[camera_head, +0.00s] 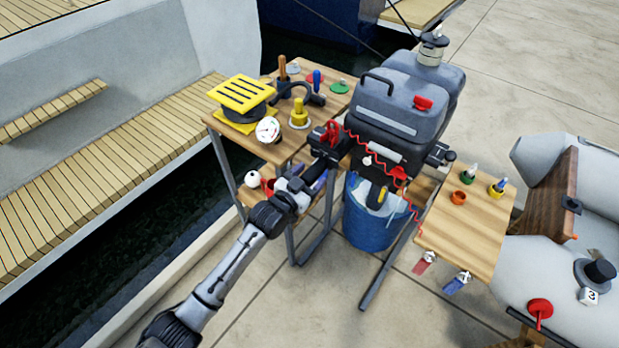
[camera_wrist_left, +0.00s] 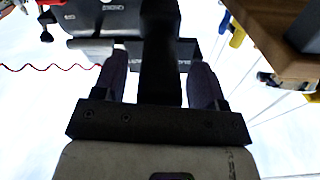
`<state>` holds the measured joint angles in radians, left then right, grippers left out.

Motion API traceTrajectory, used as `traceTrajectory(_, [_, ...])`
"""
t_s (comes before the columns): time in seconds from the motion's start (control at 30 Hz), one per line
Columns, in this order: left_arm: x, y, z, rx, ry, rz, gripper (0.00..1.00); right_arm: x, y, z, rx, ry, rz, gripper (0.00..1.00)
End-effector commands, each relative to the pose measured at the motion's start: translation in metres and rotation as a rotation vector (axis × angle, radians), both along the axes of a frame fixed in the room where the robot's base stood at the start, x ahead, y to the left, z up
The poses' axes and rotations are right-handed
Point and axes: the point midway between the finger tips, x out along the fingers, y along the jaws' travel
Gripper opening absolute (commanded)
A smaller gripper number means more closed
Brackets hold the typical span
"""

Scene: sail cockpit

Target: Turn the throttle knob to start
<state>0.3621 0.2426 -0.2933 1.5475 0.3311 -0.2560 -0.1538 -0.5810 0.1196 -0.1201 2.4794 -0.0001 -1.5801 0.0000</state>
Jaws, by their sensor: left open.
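The grey outboard motor (camera_head: 400,105) stands upright at the centre, with a red part on its cowl. A black handle with a red part (camera_head: 331,133) sticks out from its left side. My left gripper (camera_head: 318,172) reaches up to this handle from the lower left. In the left wrist view my open left gripper (camera_wrist_left: 160,88) has its two dark fingers apart, with a black bar (camera_wrist_left: 160,50), which looks like the throttle knob, running between them. I cannot tell whether either finger touches it. Any markings on the knob are not legible. My right gripper is not in view.
A wooden table (camera_head: 228,128) at the left holds a yellow slatted block (camera_head: 243,92), a gauge (camera_head: 267,130) and tools. A blue bucket (camera_head: 373,222) stands below the motor. A red coiled cord (camera_head: 408,200) hangs beside it. A small wooden board (camera_head: 468,235) and a grey dinghy lie right.

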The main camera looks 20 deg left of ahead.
Motion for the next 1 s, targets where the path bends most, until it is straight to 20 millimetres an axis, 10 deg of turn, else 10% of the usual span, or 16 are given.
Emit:
traceTrajectory(0.27, [0.0005,-0.0003,0.0002,0.000,0.000,0.000,0.65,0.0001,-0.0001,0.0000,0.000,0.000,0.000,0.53])
traceTrajectory(0.77, [0.0004,0.0000,0.0001,0.000,0.000,0.000,0.17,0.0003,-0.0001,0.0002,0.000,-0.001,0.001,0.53])
traceTrajectory(1.0, [0.0004,0.0001,0.0018,0.028,-0.008,0.000,0.16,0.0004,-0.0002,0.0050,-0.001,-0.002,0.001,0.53])
